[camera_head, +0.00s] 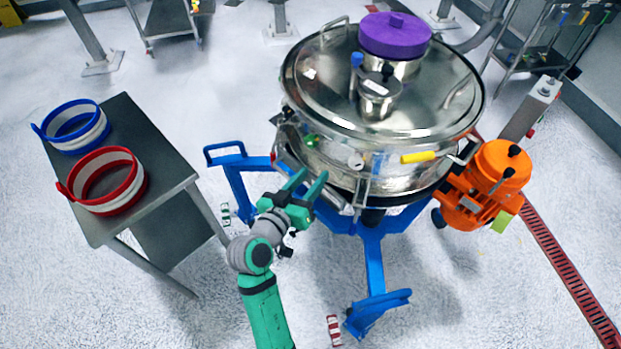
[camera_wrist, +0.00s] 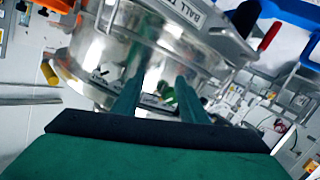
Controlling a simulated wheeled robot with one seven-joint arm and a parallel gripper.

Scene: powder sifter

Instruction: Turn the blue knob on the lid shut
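The blue knob (camera_head: 357,60) stands upright on the shiny metal lid (camera_head: 319,85) of the sifter, beside a small metal port (camera_head: 379,97), in the head view. My gripper (camera_head: 311,176) is below and left of the lid, by the lower front side of the drum. Its two green fingers are apart with nothing between them. In the wrist view the gripper (camera_wrist: 158,92) shows open fingers pointing toward the metal drum (camera_wrist: 150,50). I cannot make out the blue knob in the wrist view.
A purple cap (camera_head: 394,36) tops the lid's back. A yellow handle (camera_head: 420,157) and clamps ring the drum. An orange motor (camera_head: 490,185) is at right, and a blue stand (camera_head: 374,262) below. A table (camera_head: 165,160) at left bears blue and red rings.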

